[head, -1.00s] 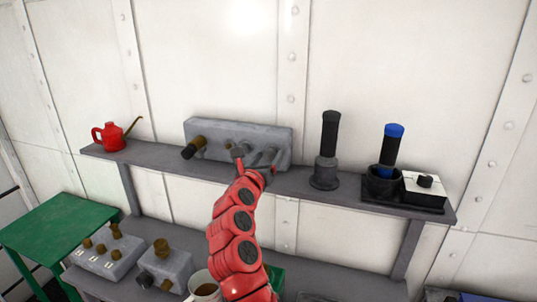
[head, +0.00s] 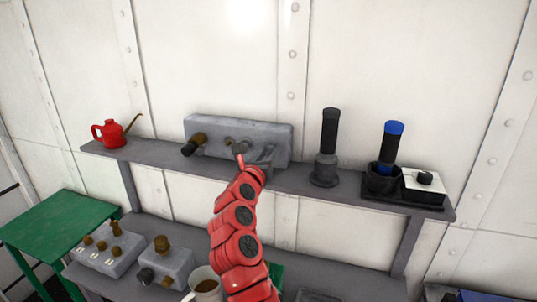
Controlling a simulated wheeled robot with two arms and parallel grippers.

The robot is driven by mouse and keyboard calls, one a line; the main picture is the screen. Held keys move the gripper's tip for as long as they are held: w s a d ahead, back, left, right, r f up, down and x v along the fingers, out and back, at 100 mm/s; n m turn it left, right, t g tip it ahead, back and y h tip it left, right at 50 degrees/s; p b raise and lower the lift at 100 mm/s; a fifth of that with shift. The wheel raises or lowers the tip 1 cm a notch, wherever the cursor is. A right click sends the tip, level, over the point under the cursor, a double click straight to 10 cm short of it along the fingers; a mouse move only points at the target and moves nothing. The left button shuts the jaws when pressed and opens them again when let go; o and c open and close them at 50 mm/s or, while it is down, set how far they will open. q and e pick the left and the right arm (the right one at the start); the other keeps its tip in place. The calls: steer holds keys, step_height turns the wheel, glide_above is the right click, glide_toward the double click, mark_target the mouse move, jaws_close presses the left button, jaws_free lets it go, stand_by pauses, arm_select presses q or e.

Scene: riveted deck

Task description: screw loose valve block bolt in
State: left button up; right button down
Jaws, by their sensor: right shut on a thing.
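The grey valve block (head: 270,133) stands on the upper shelf against the wall. A brass fitting with a dark end (head: 194,144) sticks out at its left. A small grey bolt (head: 239,147) shows at the middle of its front face, with a brass spot just behind it. My right gripper (head: 243,158) reaches up from below in front of the block and is shut on the bolt. How deep the bolt sits cannot be told, as the gripper and red wrist hide part of the block's lower front. My left gripper is out of view.
A red oil can (head: 109,134) stands left on the shelf (head: 160,161). A black-handled tool (head: 328,150), a blue-topped tool in a holder (head: 391,148) and a white box with a knob (head: 424,187) stand right. Fittings and a mug (head: 206,290) sit below.

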steer(key=shift+m, duration=0.4)
